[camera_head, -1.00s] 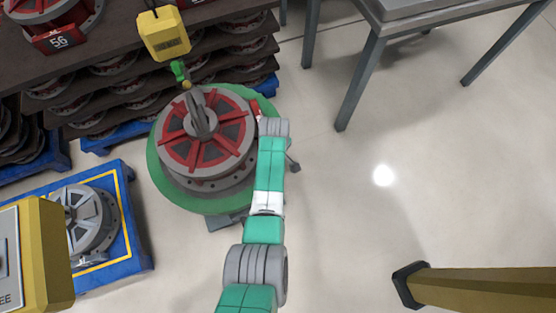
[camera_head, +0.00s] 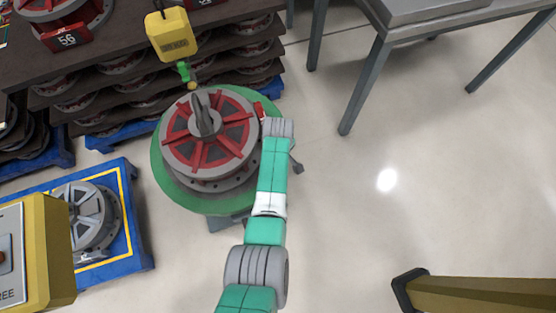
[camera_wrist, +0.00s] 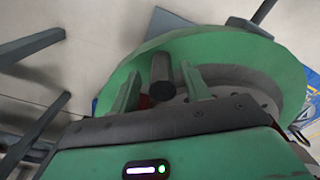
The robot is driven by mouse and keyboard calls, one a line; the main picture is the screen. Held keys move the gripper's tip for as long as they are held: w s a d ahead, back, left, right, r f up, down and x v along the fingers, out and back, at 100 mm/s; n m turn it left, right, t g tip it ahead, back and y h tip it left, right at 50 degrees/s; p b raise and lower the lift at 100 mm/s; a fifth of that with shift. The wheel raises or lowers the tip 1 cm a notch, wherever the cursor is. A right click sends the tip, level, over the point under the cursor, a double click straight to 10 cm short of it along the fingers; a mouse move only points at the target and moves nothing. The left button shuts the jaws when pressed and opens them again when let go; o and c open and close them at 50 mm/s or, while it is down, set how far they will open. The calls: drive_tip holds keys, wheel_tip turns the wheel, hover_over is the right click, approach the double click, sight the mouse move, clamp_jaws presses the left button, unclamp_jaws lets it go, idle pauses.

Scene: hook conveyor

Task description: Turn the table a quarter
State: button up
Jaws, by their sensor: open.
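The round green table (camera_head: 165,185) stands left of my arm in the head view and carries a large grey and red flanged hub (camera_head: 212,135). The table's green rim (camera_wrist: 235,47) fills much of the wrist view. A dark round peg (camera_wrist: 162,75) stands at its near edge. My gripper (camera_wrist: 161,88) is open, with one finger on each side of the peg and visible gaps. I cannot tell how far down the fingers reach. In the head view my wrist is at the table's right edge, beside a small red part (camera_head: 260,109), and hides the fingers.
A yellow hook block (camera_head: 170,33) hangs just above the hub's far side. Stacked racks of hubs (camera_head: 110,95) stand behind. A blue pallet (camera_head: 137,235) with a grey hub is at left. A grey metal table (camera_head: 380,55) stands at upper right; open floor lies right.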

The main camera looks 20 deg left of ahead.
wheel_tip(320, 180, up, 7)
drive_tip(key=p, duration=0.3)
drive_tip(key=shift+f, duration=0.1)
